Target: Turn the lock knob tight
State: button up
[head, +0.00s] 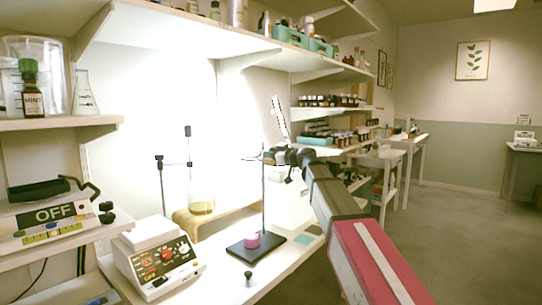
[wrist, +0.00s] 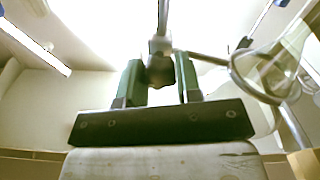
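The lock knob (wrist: 160,72) is a dark knob on a metal clamp in the wrist view, just below a vertical rod. My gripper (wrist: 160,66) has two green fingers, one on each side of the knob. In the head view my gripper (head: 286,158) is at the upper part of a retort stand (head: 263,190). The knob is hidden there behind my dark wrist. The stand's black base (head: 270,247) sits on the bench.
A pink jar (head: 252,240) stands on the base, and a small black knobbed piece (head: 248,276) lies in front. A white hotplate (head: 157,258) is at left. A glass cylinder (head: 200,180) stands behind. In the wrist view a glass vessel (wrist: 275,72) and its ring are close at right.

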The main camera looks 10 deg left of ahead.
jog(key=shift+m, duration=0.4)
jog(key=m, duration=0.6)
jog(key=shift+w+d+m, duration=0.1)
jog(key=shift+m, duration=0.2)
jog(key=m, duration=0.6)
jog(key=shift+w+f, duration=0.1)
jog(key=shift+m, duration=0.4)
jog(key=o, duration=0.9)
jog(key=shift+o, duration=0.2)
jog(key=v, duration=1.1)
